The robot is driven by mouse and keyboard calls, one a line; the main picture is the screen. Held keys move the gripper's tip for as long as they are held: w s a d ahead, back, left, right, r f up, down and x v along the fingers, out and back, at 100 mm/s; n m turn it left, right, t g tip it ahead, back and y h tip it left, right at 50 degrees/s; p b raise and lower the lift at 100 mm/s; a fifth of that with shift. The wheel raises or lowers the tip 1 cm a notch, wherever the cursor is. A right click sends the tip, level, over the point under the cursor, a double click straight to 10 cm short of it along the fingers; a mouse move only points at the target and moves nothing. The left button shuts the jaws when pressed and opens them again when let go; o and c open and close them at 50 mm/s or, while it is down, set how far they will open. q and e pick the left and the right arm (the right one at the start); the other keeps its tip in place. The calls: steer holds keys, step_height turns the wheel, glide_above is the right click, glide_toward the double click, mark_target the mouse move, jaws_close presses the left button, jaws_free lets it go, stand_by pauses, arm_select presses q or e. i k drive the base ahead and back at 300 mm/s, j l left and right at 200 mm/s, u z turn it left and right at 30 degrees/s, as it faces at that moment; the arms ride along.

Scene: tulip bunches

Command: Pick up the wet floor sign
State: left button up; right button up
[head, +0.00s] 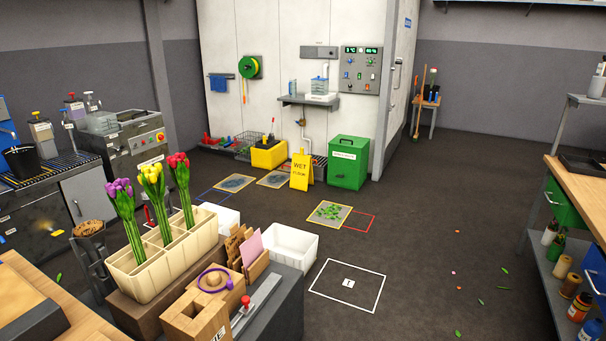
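The wet floor sign (301,171) is a yellow folding board with dark lettering reading "WET". It stands upright on the dark floor near the white wall unit, at the middle of the head view. A green bin (348,163) is just to its right and a yellow bucket (269,154) is behind it to the left. Neither of my grippers shows in the head view.
A cart with a cream tulip holder (150,275) and a white tub (290,246) stand in the foreground. Floor mats, one with green leaves (329,213), lie near the sign. A workbench (584,190) is at right. Open floor lies right of centre, with scattered leaves.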

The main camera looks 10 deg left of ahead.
mark_target(301, 175)
steer(key=i+l+z, duration=0.1)
steer(key=i+z, duration=0.15)
steer(key=i, duration=0.45)
steer(key=i+z, duration=0.2)
steer(key=i, duration=1.4)
steer(key=i+l+u, duration=0.15)
steer(key=i, duration=1.5)
steer(key=i+u, duration=0.2)
steer(key=i, duration=0.6)
steer(key=i+u, duration=0.2)
steer(key=i, duration=0.65)
steer(key=i+u, duration=0.45)
steer(key=i+l+u, duration=0.2)
steer(key=i+u, duration=0.2)
steer(key=i, duration=0.2)
steer(key=i+l+u, duration=0.45)
steer(key=i+j, duration=0.1)
